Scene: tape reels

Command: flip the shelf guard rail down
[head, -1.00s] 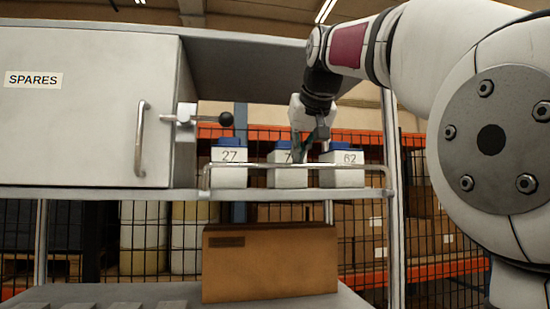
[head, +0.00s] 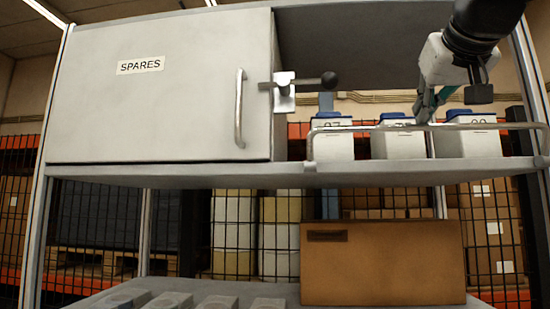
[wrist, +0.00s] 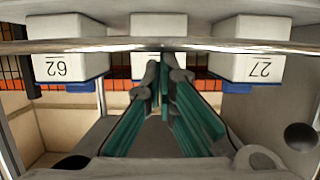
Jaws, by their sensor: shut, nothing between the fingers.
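The guard rail (head: 358,128) is a thin metal bar standing up along the shelf's front edge, across the fronts of three white boxes. In the wrist view the rail (wrist: 240,46) crosses the whole picture, in front of the boxes. My gripper (head: 424,117) is shut and empty, above and close to the rail at the middle box (head: 404,145). In the wrist view my gripper's fingertips (wrist: 166,62) lie just beside the bar, in line with the middle box. I cannot tell whether they touch it. The middle box's label is partly hidden by the rail and gripper.
Box 27 (head: 333,147) and box 62 (wrist: 67,67) flank the middle box. The closed SPARES cabinet (head: 160,95) stands left, with a handle (head: 239,108) and a black-knobbed latch (head: 328,80) sticking out. A cardboard box (head: 383,265) stands below the shelf.

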